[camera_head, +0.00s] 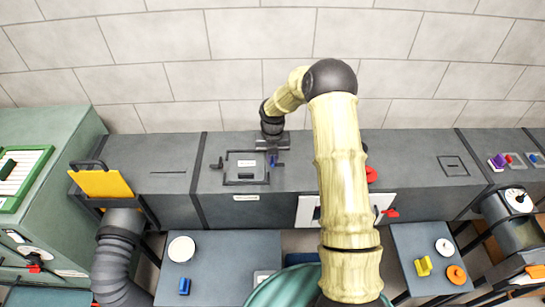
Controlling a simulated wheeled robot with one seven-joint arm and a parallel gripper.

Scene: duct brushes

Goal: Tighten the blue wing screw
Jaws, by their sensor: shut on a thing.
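The blue wing screw (273,161) sits at the right edge of a small square hatch (246,166) on top of the long grey duct. Only a small part of the screw shows below my gripper. My gripper (272,148) is over the screw, with its jaws shut on it. The fingertips are small and partly hidden in this view, so the exact grip is hard to see.
Grey duct (170,180) runs along the tiled wall. A yellow plate (102,184) stands at left. Red handles (371,174) lie right of my gripper. A front table (225,255) holds a white round dish (181,249) and a blue piece (184,286).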

